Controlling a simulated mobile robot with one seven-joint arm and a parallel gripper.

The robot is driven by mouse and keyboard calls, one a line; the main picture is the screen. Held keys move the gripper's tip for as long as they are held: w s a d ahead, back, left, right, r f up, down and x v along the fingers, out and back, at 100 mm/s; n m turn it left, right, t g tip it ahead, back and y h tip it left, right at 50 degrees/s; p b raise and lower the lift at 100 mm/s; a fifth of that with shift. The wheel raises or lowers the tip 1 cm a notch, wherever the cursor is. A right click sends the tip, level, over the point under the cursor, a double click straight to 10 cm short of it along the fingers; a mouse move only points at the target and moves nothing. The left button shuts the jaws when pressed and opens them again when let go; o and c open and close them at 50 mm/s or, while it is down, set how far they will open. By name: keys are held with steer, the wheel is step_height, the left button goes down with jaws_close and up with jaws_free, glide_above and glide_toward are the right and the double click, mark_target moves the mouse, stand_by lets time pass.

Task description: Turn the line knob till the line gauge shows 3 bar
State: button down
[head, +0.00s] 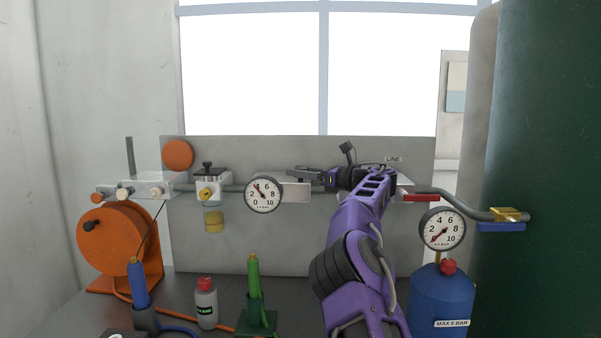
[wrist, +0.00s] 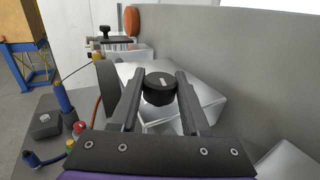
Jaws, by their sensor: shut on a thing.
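The line knob (wrist: 158,91) is a black round knob with a white mark on its top, in the middle of the wrist view. My gripper (wrist: 160,76) is shut on it, one finger on each side. A round white gauge (head: 262,194) sits on the pipe left of my gripper. Its needle points up and left, at about 3 to 4. I see no name on this gauge.
A second gauge (head: 442,229) above the blue tank (head: 441,298) reads near 0. An orange reel (head: 123,248), a white bottle (head: 206,303) and a green-handled tool (head: 254,278) stand at the left and front.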

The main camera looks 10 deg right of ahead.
steer(key=shift+c, duration=1.9)
jaws_free()
steer(key=b+v, duration=0.1)
steer(key=v, duration=0.6)
steer(key=shift+s, duration=0.2)
steer(key=shift+d, duration=0.15)
